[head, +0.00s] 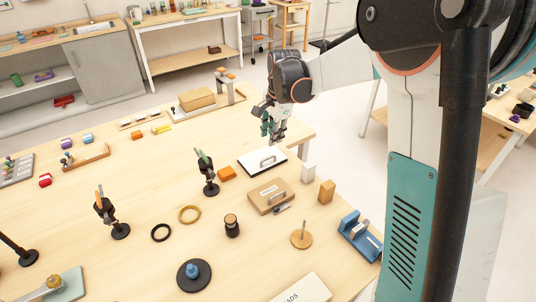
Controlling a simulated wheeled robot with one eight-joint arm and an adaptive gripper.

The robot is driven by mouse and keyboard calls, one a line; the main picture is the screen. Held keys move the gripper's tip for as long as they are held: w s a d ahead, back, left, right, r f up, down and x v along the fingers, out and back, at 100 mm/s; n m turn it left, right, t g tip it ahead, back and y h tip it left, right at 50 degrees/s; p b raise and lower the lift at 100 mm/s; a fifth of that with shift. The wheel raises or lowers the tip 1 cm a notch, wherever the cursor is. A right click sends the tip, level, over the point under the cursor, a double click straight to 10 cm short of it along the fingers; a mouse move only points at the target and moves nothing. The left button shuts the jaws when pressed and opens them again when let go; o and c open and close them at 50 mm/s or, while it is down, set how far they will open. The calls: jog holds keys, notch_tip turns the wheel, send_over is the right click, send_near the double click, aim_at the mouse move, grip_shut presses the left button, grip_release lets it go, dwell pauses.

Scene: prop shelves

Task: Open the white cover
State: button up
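The white cover (258,163) is a flat white lid with a dark edge and a metal handle on top. It lies flat near the right edge of the wooden table and looks closed. My gripper (272,136) points down just behind the cover in the picture, seemingly a little above the table. It does not appear to touch the cover's handle. Its fingers are small and partly overlap from this side, so I cannot tell how far apart they are. No object shows between them.
A brown cardboard-coloured box with a handle (263,201) sits right in front of the cover. An orange block (227,173) lies at its left, and a white block (308,172) stands at its right. A black stand (210,188) rises at the left. The table's right edge is close.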

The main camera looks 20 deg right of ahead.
aim_at(268, 158)
jog(key=f+b, duration=0.1)
jog(key=f, duration=0.2)
jog(key=w+f+b, duration=0.1)
jog(key=f, duration=0.3)
jog(key=w+f+b, duration=0.1)
jog(key=f, duration=0.2)
jog(key=shift+a+f, duration=0.25)
jog(key=shift+a, duration=0.1)
jog(key=shift+c, duration=0.3)
grip_shut()
